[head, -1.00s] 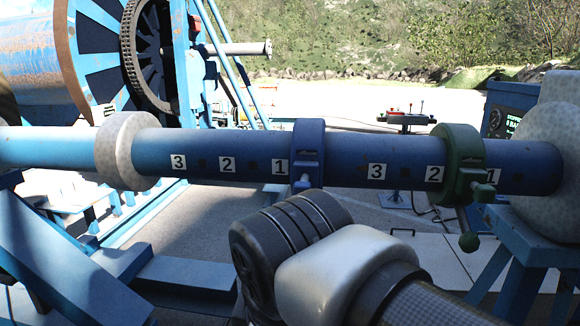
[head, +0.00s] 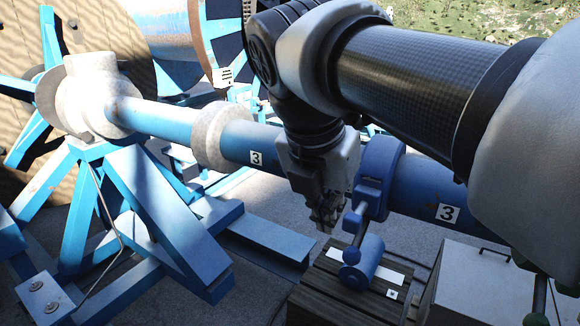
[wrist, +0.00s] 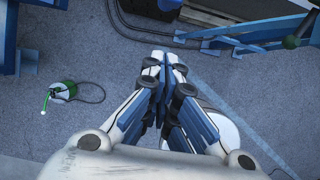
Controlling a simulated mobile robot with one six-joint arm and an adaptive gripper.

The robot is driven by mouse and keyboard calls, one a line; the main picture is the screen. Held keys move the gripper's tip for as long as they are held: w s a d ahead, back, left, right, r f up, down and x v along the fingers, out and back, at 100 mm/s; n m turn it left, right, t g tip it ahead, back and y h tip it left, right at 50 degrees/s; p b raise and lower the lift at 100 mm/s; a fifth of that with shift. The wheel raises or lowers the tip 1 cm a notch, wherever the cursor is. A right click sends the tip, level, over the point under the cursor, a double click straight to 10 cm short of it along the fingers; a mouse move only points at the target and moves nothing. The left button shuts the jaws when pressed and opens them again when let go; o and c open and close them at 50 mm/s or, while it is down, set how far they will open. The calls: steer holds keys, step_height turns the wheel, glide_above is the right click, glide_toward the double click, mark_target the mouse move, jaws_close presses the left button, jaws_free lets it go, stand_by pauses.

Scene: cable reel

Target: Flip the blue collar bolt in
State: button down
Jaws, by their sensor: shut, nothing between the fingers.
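The blue collar (head: 380,168) is around the blue shaft (head: 422,190), between two labels marked 3 in the head view. Its bolt (head: 355,226) hangs down from the collar's lower left side, with a blue cylinder (head: 363,262) at its lower end. Whether the cylinder touches the slatted box below cannot be told. My gripper (head: 325,220) points down just left of the collar and bolt, apart from the bolt as far as I can see. In the wrist view my gripper (wrist: 165,62) is shut, with nothing between its fingers.
A slatted box (head: 340,300) stands below the collar, with a grey case (head: 475,285) to its right. A pale ring (head: 213,135) is on the shaft left of my gripper. Blue stand legs (head: 150,210) are at left. The wrist view shows a green-and-white item (wrist: 64,91) on the floor.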

mark_target(350, 220)
steer(key=shift+a, duration=0.1)
steer(key=w+d+f, duration=0.1)
steer(key=w+f, duration=0.1)
steer(key=f, duration=0.1)
steer(key=w+d+f, duration=0.2)
steer(key=f, duration=0.1)
steer(key=w+d+f, duration=0.1)
steer(key=w+f, duration=0.1)
steer(key=f, duration=0.1)
steer(key=shift+w+d+f+b, duration=0.1)
steer(key=shift+d+f+b, duration=0.05)
steer(key=shift+d+b, duration=0.2)
steer(key=shift+w+d+p, duration=0.55)
steer(key=shift+w, duration=0.2)
steer(key=shift+w+d+p, duration=0.5)
steer(key=shift+w, duration=0.25)
